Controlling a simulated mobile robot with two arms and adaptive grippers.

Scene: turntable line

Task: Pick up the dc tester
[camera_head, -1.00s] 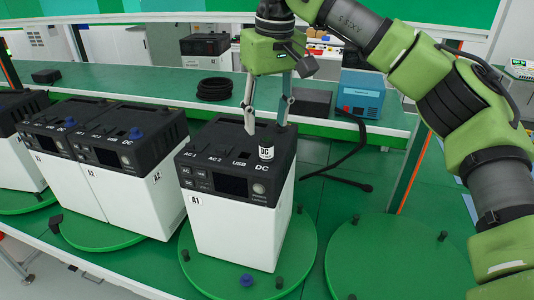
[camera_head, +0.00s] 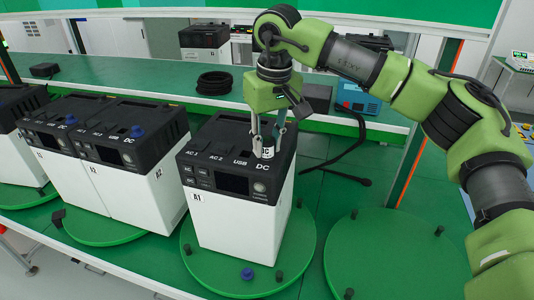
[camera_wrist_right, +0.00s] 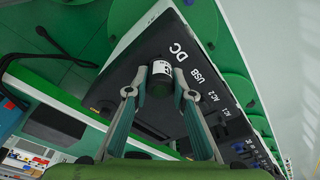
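The dc tester is a small black cylinder with a white DC-labelled band (camera_head: 267,152). It stands upright on the black top of the power station marked A1 (camera_head: 238,225), by the DC lettering. In the right wrist view the dc tester (camera_wrist_right: 161,78) sits between the fingertips. My right gripper (camera_head: 267,147) points down from above with one finger on each side of it. Its fingers are apart, and small gaps seem to show beside the tester, so it looks open. In the head view the fingers partly hide the tester. My left gripper is not in view.
The A1 station stands on a green turntable (camera_head: 298,262) with pegs and a blue knob (camera_head: 247,273). Other power stations (camera_head: 140,195) stand to the left. An empty turntable (camera_head: 385,265) is at right. A coiled black cable (camera_head: 214,83) and blue box (camera_head: 357,98) lie behind.

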